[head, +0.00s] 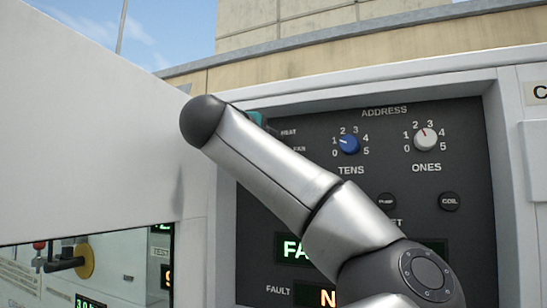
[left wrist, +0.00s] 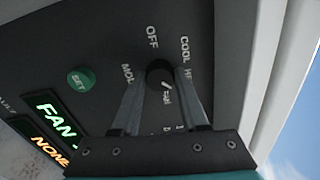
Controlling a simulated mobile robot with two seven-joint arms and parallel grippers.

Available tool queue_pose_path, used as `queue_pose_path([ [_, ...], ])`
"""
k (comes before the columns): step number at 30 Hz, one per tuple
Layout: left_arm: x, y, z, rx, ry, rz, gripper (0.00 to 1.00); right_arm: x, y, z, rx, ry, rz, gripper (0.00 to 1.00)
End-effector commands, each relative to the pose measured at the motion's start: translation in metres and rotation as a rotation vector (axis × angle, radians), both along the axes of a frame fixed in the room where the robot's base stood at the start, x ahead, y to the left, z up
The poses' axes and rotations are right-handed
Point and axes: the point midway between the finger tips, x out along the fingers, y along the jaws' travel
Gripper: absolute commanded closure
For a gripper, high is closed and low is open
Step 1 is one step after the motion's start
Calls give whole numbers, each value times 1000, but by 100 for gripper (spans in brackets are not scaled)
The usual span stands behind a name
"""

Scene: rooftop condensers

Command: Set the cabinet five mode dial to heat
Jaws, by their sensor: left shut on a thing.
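The mode dial (left wrist: 160,74) is a small round black knob on the dark panel, with OFF, COOL, a partly covered HEAT and FAN lettering around it. A white mark near the knob's lower edge lies on the FAN side. My left gripper (left wrist: 162,82) has its two fingers on either side of the knob, shut on it. The green mode display (left wrist: 52,118) reads FAN. In the head view, my arm crosses the panel and hides the dial; HEAT and FAN labels show beside a teal bit of the left gripper. My right gripper is in neither view.
A blue TENS knob (head: 348,144) and a white ONES knob (head: 425,139) sit right of my arm, with black buttons (head: 449,201) below. A green SET button (left wrist: 81,79) is near the dial. A pale door-like panel (head: 95,130) stands close on the left. The recess has a raised frame.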

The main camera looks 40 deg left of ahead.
Motion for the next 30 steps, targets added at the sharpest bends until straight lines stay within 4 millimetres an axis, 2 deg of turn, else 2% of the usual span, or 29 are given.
queue_pose_path([
  [12, 0, 0, 0, -218, -68, -1, 100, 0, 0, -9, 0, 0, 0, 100],
  [30, 0, 0, 0, -260, -81, 1, 100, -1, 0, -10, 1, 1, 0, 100],
])
